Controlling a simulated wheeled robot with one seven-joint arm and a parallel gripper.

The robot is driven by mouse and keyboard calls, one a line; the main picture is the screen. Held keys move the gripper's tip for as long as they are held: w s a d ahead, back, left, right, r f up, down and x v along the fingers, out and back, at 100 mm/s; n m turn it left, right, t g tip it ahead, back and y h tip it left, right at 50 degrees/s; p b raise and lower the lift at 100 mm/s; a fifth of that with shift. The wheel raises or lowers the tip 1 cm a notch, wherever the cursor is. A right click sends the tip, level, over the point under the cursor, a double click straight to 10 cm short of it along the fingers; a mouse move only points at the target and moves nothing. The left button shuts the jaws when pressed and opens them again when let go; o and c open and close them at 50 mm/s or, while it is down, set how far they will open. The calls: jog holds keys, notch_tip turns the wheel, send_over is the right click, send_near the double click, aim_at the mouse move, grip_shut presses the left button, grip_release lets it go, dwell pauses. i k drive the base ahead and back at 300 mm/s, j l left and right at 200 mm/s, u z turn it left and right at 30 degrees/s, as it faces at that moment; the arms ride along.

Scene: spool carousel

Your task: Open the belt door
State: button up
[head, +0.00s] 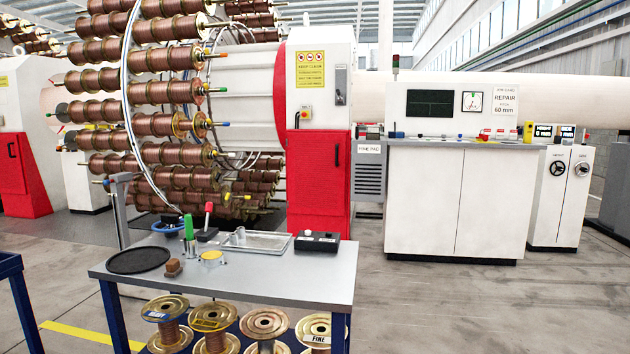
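A tall white and red cabinet (319,70) stands in the middle, at the right end of the spool carousel. Its lower front is a red door (320,188), which looks shut, with a dark upright handle (337,155) near its right edge. A second red door (22,178) with a dark handle is on the white housing at the far left, and also looks shut. I read no belt label on either door, so I cannot tell which is the belt door. My gripper is not in view.
A grey-topped workbench (230,272) with a tray (258,241), levers and a black box (317,241) stands in front, partly between me and the cabinet. Spools (265,324) sit on its lower shelf. A white console (455,200) stands at right. Open floor (450,310) lies right of the bench.

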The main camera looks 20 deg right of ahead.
aim_at(316, 163)
jog(key=i+l+z, duration=0.2)
jog(key=l, duration=0.2)
jog(key=i+l+z, duration=0.25)
jog(key=l, duration=0.15)
jog(key=i+l+z, duration=0.55)
jog(key=z, duration=0.15)
jog(key=i+l+z, duration=0.35)
jog(key=i+u, duration=0.15)
jog(key=i, duration=0.4)
jog(key=i+l+u, duration=0.15)
jog(key=i, duration=0.4)
jog(key=i+j+u, duration=0.1)
jog(key=i+u, duration=0.15)
jog(key=i, duration=0.25)
jog(key=i+u, duration=0.25)
jog(key=i, duration=0.25)
jog(key=i+l+u, duration=0.2)
jog(key=i, duration=0.3)
jog(key=i+l+u, duration=0.25)
jog(key=i, duration=0.25)
jog(key=i+j+u, duration=0.25)
jog(key=i, duration=0.35)
jog(key=i+j+u, duration=0.1)
jog(key=i+u, duration=0.15)
jog(key=i, duration=0.35)
